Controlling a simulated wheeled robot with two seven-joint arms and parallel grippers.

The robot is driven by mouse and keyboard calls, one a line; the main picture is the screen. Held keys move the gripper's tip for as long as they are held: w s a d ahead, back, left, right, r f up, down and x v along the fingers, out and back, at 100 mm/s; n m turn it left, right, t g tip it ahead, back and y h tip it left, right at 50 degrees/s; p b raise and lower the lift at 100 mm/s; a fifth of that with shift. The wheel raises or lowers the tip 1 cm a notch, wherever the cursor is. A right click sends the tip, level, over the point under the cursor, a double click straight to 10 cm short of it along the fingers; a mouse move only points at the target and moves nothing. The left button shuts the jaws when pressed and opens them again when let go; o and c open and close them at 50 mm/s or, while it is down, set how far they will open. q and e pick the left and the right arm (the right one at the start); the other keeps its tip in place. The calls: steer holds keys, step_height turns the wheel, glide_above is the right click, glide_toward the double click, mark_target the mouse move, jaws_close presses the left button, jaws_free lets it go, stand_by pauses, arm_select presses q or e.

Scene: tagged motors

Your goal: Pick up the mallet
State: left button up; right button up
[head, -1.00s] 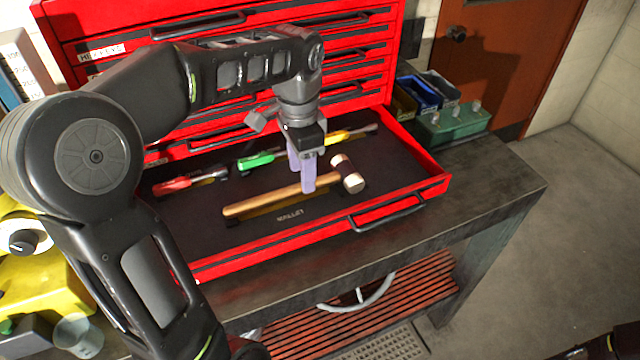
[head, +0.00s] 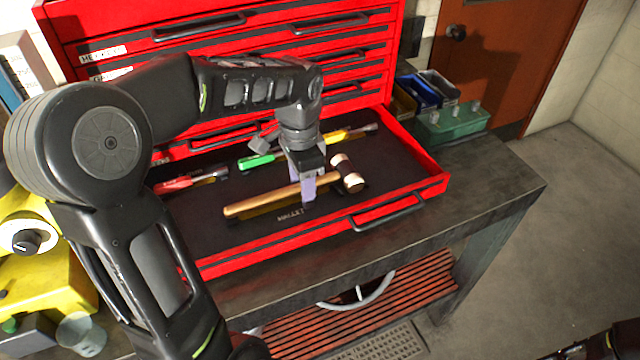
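My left gripper (head: 303,188) points down over the handle close to the head. Its pale purple fingers stand apart, one on the near side of the handle and one mostly hidden behind it. I see no clear sign of them closed on the handle.
In the drawer (head: 330,226) behind the mallet lie a red-handled tool (head: 176,185), a green-handled tool (head: 256,161) and a yellow-handled tool (head: 345,134). Small bins (head: 452,122) stand right of the chest on the workbench (head: 480,195). A yellow machine (head: 45,270) is at left.

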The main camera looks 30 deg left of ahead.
arm_select(q)
jaws_close()
stand_by(1.2)
